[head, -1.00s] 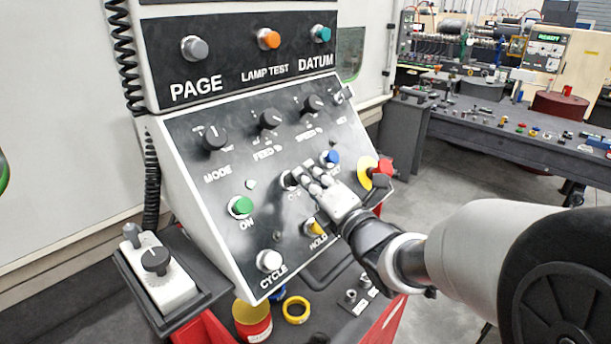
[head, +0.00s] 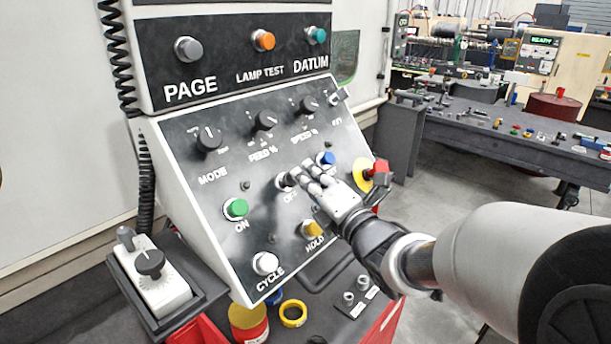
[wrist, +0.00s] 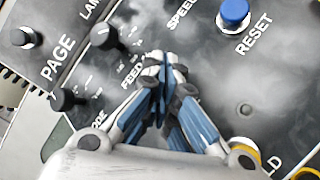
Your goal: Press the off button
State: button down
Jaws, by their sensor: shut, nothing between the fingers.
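The off button (head: 280,181) is on the sloped black control panel (head: 215,262), right of the green ON button (head: 236,208). In the wrist view my closed fingers (wrist: 163,66) point at the panel and hide the off button.
Close by are the blue RESET button (head: 326,159), yellow HOLD button (head: 312,229), white CYCLE button (head: 265,263) and red emergency stop (head: 380,167). Dark knobs (head: 265,121) line the panel above. A workbench (head: 470,125) stands behind at right.

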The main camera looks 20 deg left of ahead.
jog(key=shift+d+r, duration=0.1)
jog(key=shift+d, duration=0.05)
jog(key=shift+r, duration=0.1)
jog(key=shift+s+d+r, duration=0.25)
jog(key=shift+d+r, duration=0.25)
jog(key=shift+d, duration=0.1)
jog(key=shift+s+d+r, duration=0.3)
jog(key=shift+d+r, duration=0.15)
jog(key=shift+d, duration=0.15)
jog(key=shift+s+d+r, duration=0.25)
jog(key=shift+d+r, duration=0.25)
jog(key=shift+d, duration=0.1)
